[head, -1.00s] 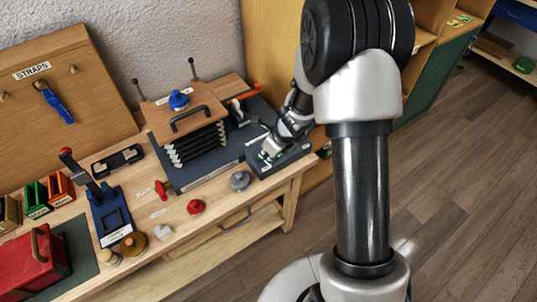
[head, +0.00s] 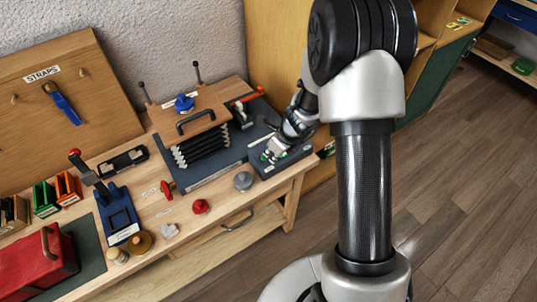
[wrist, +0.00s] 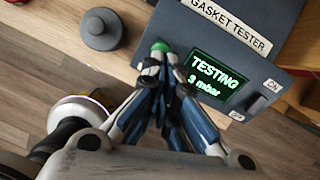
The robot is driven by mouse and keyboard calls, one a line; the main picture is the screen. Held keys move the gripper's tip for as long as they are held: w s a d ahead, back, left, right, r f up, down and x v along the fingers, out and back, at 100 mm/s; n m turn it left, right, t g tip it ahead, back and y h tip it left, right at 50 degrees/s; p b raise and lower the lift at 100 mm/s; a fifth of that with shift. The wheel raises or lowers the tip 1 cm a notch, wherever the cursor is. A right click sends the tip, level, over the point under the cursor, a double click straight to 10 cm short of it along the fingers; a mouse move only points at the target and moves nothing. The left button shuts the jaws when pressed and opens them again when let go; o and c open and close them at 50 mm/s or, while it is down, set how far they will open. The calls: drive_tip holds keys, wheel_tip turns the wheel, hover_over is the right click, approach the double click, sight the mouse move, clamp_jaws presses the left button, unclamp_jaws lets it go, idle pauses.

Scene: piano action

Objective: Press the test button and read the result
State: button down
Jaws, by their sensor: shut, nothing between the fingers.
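The gasket tester (wrist: 180,22) is a dark grey box labelled GASKET TESTER, at the right end of the bench; it also shows in the head view (head: 296,158). Its screen (wrist: 216,76) is lit green and reads TESTING, with what looks like 3 mbar below; the digit is slightly unclear. A green round button (wrist: 160,46) is at the screen's left. My gripper (wrist: 157,64) is shut and empty, its tips right at this button and partly covering it. I cannot tell whether the button is held down.
A grey round knobbed weight (wrist: 101,28) stands beside the tester, left of it. A clamp fixture with a black bellows (head: 205,146) stands behind and left. A red knob (head: 200,206) and the blue press (head: 118,215) are further left. The bench's front edge is close.

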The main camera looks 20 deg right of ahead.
drive_tip(key=p+v, duration=0.4)
drive_tip(key=v, duration=0.6)
drive_tip(key=shift+r, duration=0.3)
drive_tip(key=shift+d, duration=0.1)
drive_tip(key=s+a+r+n+b, duration=0.1)
drive_tip(key=s+a+r+n, duration=0.25)
drive_tip(key=r+n, duration=0.35)
drive_tip(key=s+a+r+n+b, duration=0.2)
drive_tip(key=s+a+r+n, duration=0.15)
drive_tip(key=r+n, duration=0.25)
drive_tip(key=s+d+r+n+h+b, duration=0.1)
drive_tip(key=s+r+n, duration=0.1)
drive_tip(key=s+n, duration=0.6)
drive_tip(key=s+d+r+n+t+h+b, duration=0.1)
drive_tip(key=s+r+n+b, duration=0.1)
drive_tip(key=s+n, duration=0.6)
drive_tip(key=shift+s+d+r, duration=0.3)
drive_tip(key=shift+s+r, duration=0.05)
drive_tip(key=shift+s, duration=0.7)
drive_tip(key=shift+w, duration=0.1)
